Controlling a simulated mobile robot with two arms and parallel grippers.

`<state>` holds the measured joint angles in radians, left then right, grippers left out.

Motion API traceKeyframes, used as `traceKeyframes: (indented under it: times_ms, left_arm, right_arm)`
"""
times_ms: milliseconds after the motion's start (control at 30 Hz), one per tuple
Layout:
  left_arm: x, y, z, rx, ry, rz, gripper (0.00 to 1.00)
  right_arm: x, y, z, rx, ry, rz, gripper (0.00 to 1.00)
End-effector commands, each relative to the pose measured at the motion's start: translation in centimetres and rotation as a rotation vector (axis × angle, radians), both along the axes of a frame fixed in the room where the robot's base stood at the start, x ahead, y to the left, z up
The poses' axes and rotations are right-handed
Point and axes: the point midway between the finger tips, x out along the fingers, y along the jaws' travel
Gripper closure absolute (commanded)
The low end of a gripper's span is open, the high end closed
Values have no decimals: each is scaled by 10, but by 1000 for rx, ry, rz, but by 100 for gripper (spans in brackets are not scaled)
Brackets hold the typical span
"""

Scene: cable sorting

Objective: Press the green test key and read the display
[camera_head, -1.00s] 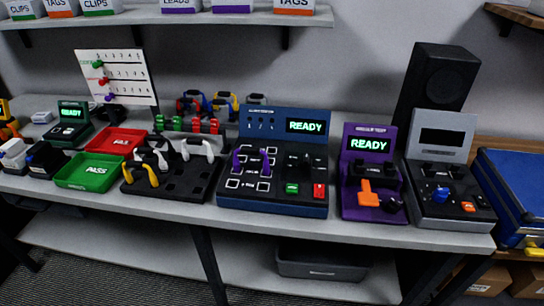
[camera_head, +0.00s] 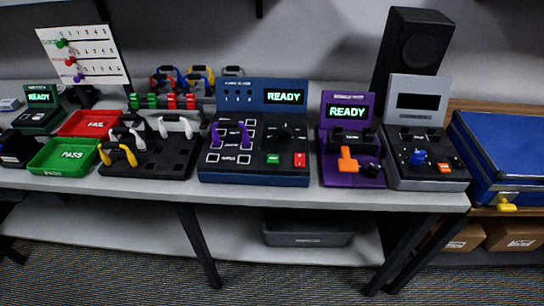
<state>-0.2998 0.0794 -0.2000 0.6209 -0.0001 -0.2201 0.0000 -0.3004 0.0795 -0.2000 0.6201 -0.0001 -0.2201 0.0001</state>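A blue test station (camera_head: 254,175) stands in the middle of the bench. Its display (camera_head: 286,97) reads READY in green letters. A small green key (camera_head: 273,159) sits on its front right, beside a red key (camera_head: 299,160). A purple cable (camera_head: 244,134) with raised ends sits on the left of its panel. A purple station (camera_head: 352,178) to the right also has a display (camera_head: 348,112) reading READY. A green unit at far left has a display (camera_head: 39,97) reading READY. Neither of my grippers is in view.
A black rack (camera_head: 170,165) with white and yellow cables stands left of the blue station. Left of it are a red FAIL tray (camera_head: 72,131) and a green PASS tray (camera_head: 50,168). A grey unit (camera_head: 430,184) with a dark display and a blue case (camera_head: 512,150) stand right.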

Motion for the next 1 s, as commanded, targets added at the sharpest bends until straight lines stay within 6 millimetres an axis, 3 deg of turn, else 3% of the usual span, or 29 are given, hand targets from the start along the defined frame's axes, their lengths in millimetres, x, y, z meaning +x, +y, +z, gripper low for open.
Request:
traceKeyframes:
  times_ms: [33,167,1000]
  left_arm:
    - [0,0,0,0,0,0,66]
    - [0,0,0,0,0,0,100]
    - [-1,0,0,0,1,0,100]
  right_arm:
    - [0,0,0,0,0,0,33]
    - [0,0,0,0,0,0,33]
    - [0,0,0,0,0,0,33]
